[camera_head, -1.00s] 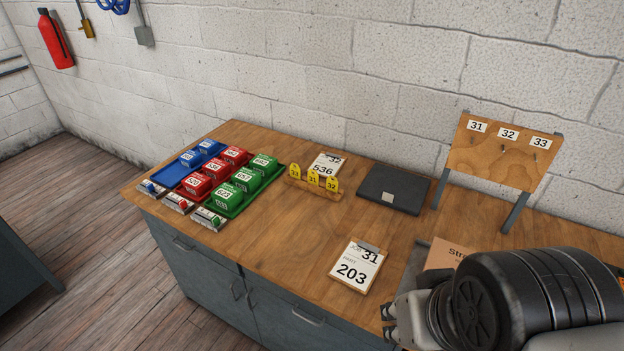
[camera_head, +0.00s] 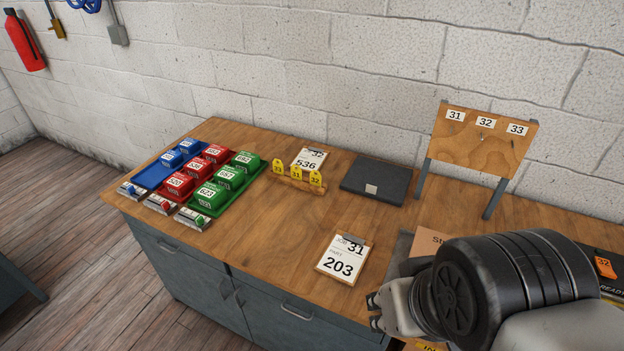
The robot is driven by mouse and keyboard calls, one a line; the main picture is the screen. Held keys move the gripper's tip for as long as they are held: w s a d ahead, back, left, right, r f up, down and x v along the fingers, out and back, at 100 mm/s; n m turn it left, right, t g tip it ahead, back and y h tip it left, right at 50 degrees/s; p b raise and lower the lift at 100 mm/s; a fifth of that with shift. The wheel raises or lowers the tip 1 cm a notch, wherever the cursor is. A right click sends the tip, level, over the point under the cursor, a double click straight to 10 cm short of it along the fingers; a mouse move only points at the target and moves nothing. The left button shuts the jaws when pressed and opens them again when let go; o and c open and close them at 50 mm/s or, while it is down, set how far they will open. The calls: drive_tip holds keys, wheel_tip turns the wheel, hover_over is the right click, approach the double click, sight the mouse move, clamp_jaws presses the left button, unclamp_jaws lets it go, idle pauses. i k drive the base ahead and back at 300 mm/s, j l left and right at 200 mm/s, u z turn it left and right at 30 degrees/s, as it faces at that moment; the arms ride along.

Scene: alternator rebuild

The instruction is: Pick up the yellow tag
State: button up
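Three yellow tags stand upright in a row in a small wooden holder (camera_head: 300,186) near the middle of the workbench. The left tag (camera_head: 278,167) seems to read 33, the middle tag (camera_head: 297,174) 31 and the right tag (camera_head: 316,179) 32. My gripper (camera_head: 374,311) is at the lower right, to the right of and nearer than the tags, and well apart from them. Its two fingertips show with a gap between them and nothing visible in it. The rest of the gripper is partly hidden by my arm.
A clipboard (camera_head: 343,258) reading 31 and 203 lies between gripper and holder. Another clipboard (camera_head: 308,159) lies behind the tags, beside a dark flat box (camera_head: 377,180). Blue, red and green bins (camera_head: 215,195) stand left. A hook board (camera_head: 480,143) stands right. An orange tag (camera_head: 605,266) lies far right.

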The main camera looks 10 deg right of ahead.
sight(296, 174)
drive_tip(key=i+j, duration=0.3)
drive_tip(key=i+j+z, duration=0.15)
drive_tip(key=i+j, duration=0.15)
drive_tip(key=j, duration=0.2)
drive_tip(key=i+j, duration=0.3)
drive_tip(key=i+j+z, duration=0.15)
drive_tip(key=j, duration=0.4)
drive_tip(key=i, duration=0.1)
